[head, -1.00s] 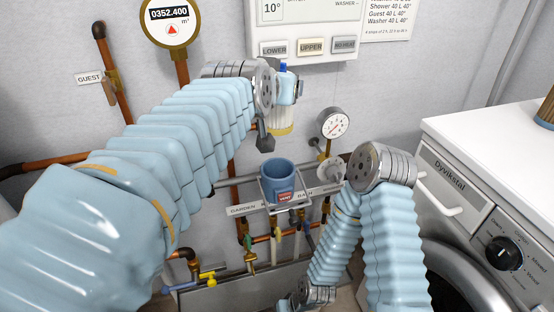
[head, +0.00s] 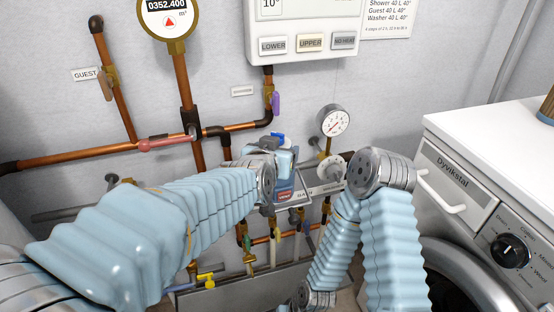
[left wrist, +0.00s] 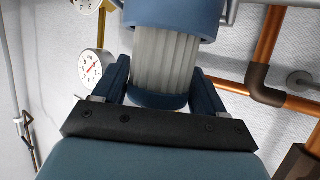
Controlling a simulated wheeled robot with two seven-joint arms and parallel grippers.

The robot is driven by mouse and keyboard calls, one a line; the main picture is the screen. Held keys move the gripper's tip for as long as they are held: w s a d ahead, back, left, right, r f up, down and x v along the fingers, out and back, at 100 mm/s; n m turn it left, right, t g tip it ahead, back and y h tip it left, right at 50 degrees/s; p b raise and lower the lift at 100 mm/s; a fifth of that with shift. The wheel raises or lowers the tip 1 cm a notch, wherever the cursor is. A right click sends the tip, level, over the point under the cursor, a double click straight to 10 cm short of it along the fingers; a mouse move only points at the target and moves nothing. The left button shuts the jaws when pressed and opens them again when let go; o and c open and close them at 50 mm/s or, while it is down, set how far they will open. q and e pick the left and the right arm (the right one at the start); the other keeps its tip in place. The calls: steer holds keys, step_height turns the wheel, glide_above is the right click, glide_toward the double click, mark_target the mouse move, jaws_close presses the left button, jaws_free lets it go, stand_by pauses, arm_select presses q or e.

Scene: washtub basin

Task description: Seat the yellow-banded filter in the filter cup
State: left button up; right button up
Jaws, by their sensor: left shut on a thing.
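My left gripper (left wrist: 160,88) is shut on the filter, gripping its dark blue end cap (left wrist: 157,98) in the left wrist view. The filter's white pleated body (left wrist: 165,60) runs from the cap to the blue filter cup (left wrist: 178,18), whose wall covers its far end. The yellow band is hidden. My right gripper is not seen; only my right arm shows.
The cup sits at a metal rack with labels (head: 318,190), above several valves and hoses. A pressure gauge (head: 333,121) is just right. A copper pipe (head: 240,127) with a purple-handled valve (head: 275,103) runs above. A washing machine (head: 480,150) stands at right.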

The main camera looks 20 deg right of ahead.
arm_select(q)
steer(key=shift+f, duration=0.85)
steer(key=shift+f, duration=0.1)
steer(key=o, duration=1.5)
steer(key=shift+c, duration=0.2)
steer(key=p+v, duration=0.2)
steer(key=v, duration=1)
steer(key=shift+p, duration=0.3)
